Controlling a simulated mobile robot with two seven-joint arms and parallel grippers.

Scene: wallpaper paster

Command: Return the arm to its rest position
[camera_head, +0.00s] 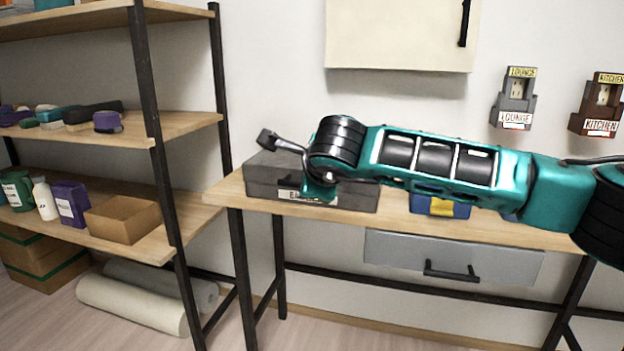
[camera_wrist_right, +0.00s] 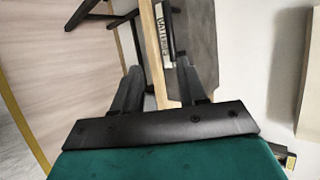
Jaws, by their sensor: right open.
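My right arm (camera_head: 440,160) is teal and black. It reaches in from the right of the head view across the workbench, with its wrist end in front of a dark grey box. My right gripper (camera_wrist_right: 160,88) shows in the right wrist view with its two dark fingers apart and nothing held between them. Beyond the fingers are the bench edge and the dark box, whose label reads roughly "BATTERIES". My left gripper and arm are not in view.
The dark grey box (camera_head: 260,180) stands on the wooden workbench (camera_head: 410,228), partly hidden by my arm. A blue-and-yellow item (camera_head: 440,207) sits beneath the arm. A grey drawer (camera_head: 455,258) hangs under the bench. Shelves (camera_head: 185,127) stand left; a cabinet (camera_head: 400,35) hangs above.

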